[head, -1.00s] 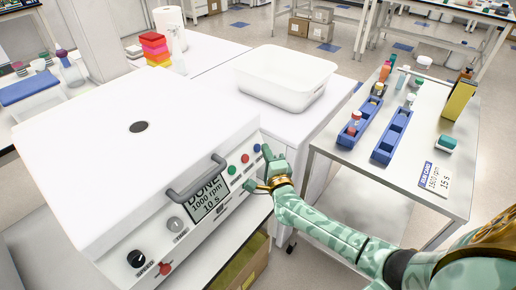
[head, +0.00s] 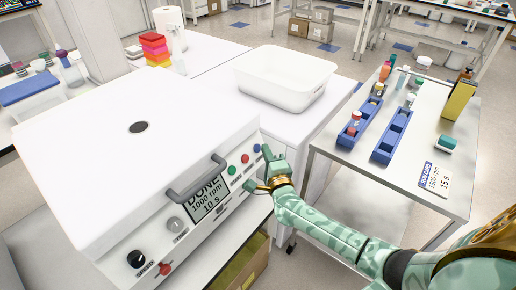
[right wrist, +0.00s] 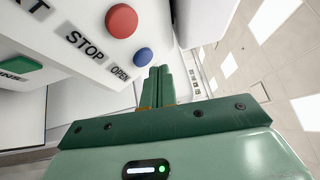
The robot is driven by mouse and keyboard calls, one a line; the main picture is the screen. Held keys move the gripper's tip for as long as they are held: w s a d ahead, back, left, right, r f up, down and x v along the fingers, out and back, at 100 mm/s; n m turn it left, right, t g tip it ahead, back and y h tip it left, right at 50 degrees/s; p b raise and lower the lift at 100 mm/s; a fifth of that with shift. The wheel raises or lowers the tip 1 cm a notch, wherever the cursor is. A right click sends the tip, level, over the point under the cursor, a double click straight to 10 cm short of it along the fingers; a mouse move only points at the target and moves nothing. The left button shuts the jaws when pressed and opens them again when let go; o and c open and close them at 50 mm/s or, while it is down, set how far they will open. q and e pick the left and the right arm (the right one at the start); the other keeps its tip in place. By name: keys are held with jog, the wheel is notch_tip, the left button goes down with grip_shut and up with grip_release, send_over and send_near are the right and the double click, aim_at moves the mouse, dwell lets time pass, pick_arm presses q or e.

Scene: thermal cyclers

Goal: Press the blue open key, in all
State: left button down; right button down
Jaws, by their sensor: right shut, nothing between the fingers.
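The blue open key (head: 257,148) is at the upper right end of the white machine's front panel. It also shows in the right wrist view (right wrist: 143,57), next to the label OPEN. My right gripper (head: 267,153) is shut and empty, with its fingertips just to the right of the blue key. In the right wrist view the closed fingers (right wrist: 158,73) point toward the panel beside the key; I cannot tell whether they touch it. The machine's lid (head: 130,125) is down, and its display (head: 207,199) reads DONE, 1000 rpm, 10 s. My left gripper is out of view.
A red stop key (right wrist: 121,20) and a green key (head: 232,170) sit beside the blue one. A grey handle (head: 196,180) juts out from the lid's front. A white tub (head: 285,95) stands behind. A side table (head: 345,158) with blue racks (head: 392,137) is at right.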

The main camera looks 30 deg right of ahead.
jog(key=shift+w+f, duration=0.1)
dwell(0.6)
jog(key=shift+w+a+f, duration=0.1)
jog(key=shift+w+a, duration=0.1)
jog(key=shift+w, duration=0.05)
jog(key=shift+w+a+f+b, duration=0.1)
jog(key=shift+w+f+b, duration=0.05)
jog(key=shift+w+b, duration=0.2)
dwell(0.6)
jog(key=shift+s, duration=0.15)
jog(key=shift+s+d+r+p, duration=0.25)
jog(key=shift+s+r+p, duration=0.15)
jog(key=shift+s+p, duration=0.25)
jog(key=shift+w, duration=0.1)
